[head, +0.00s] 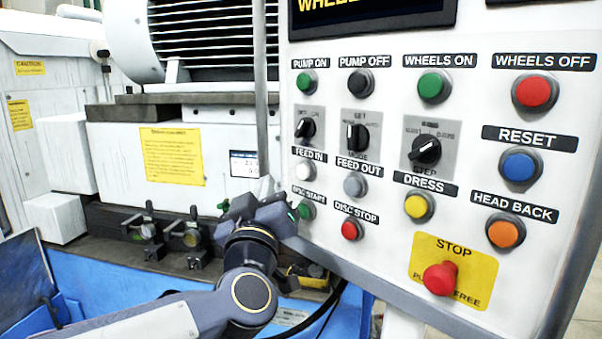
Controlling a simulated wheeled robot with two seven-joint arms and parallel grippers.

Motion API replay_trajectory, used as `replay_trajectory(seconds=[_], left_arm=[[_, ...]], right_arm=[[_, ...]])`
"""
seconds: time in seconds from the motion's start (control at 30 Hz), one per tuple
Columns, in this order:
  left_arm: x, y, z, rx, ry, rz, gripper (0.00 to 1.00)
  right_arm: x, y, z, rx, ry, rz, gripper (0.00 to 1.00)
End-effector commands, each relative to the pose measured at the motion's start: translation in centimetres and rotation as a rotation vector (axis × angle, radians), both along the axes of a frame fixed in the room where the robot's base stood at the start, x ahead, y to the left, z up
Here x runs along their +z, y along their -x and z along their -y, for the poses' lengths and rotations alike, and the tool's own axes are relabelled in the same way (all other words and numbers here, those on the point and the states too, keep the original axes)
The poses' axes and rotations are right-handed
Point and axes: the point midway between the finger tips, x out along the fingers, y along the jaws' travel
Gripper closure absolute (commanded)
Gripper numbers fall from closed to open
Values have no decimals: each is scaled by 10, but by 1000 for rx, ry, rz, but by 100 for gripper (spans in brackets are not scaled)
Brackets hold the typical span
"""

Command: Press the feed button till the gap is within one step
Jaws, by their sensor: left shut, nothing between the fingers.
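The control panel (385,235) fills the right half of the head view. The white FEED IN button (304,172) is on its left side, with the grey FEED OUT button (354,185) to its right. My left gripper (279,209) is shut and empty, at the panel's left edge, below and left of FEED IN. It appears apart from that button, and its tip is close beside the green DISC START button (306,210). A small display (244,164) on the machine is too small to read. The panel's top screen (370,12) is cut off. My right gripper is out of view.
Close to FEED IN are a selector knob (306,127) above and the red DISC STOP button (351,229) below right. The red STOP mushroom (440,278) sticks out lower down. Clamps and valves (190,237) line the machine ledge behind my left arm.

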Motion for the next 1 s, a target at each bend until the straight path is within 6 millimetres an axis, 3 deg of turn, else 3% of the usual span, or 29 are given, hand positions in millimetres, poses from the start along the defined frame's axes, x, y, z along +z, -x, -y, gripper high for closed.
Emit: replay_trajectory(seconds=[0.17, 0.6, 1.0], left_arm=[[0, 0, 0, 0, 0, 0, 100], [0, 0, 0, 0, 0, 0, 100], [0, 0, 0, 0, 0, 0, 100]], right_arm=[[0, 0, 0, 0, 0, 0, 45], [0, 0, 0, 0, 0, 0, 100], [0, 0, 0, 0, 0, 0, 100]])
